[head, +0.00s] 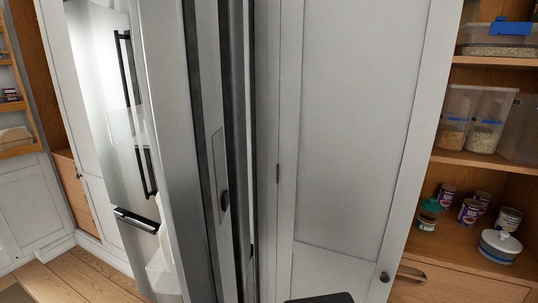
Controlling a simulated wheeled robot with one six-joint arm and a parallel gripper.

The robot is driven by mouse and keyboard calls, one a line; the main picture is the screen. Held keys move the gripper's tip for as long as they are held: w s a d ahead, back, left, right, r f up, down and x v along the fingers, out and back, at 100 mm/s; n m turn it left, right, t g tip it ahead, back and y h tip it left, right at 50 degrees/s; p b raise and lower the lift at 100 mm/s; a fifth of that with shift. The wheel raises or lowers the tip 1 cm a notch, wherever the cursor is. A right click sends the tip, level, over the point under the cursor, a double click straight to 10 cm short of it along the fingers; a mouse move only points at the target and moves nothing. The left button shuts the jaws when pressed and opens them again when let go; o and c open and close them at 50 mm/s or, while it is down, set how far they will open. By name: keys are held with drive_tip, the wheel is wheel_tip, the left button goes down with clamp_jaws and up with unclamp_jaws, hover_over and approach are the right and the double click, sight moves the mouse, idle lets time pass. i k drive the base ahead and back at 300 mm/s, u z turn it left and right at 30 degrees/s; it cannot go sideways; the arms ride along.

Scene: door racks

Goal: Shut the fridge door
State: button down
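The fridge door (172,150) stands open as a tall grey metal panel, seen almost edge-on in the left middle of the head view. Clear door bins (124,126) stick out from its left side, and a pale bin (160,275) shows low down. Left of it is a shiny steel front (98,90) with long black bar handles (128,70). How far the door is swung open is hard to tell, and the fridge's interior is hidden. My gripper is not in view. A dark shape cut off at the bottom edge cannot be made out.
A white panelled cabinet door (350,130) with a dark knob (384,277) stands close to the right of the fridge door. Wooden shelves (480,165) with food tubs and several cans are farther right. Bare wooden floor (75,275) shows at the lower left.

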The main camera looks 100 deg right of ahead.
sight(189, 55)
drive_tip(key=k, duration=1.45)
drive_tip(key=z, duration=1.45)
drive_tip(key=i, duration=0.5)
drive_tip(key=z, duration=1.6)
drive_tip(key=k, duration=1.25)
drive_tip(key=u, duration=1.2)
drive_tip(key=i, duration=0.5)
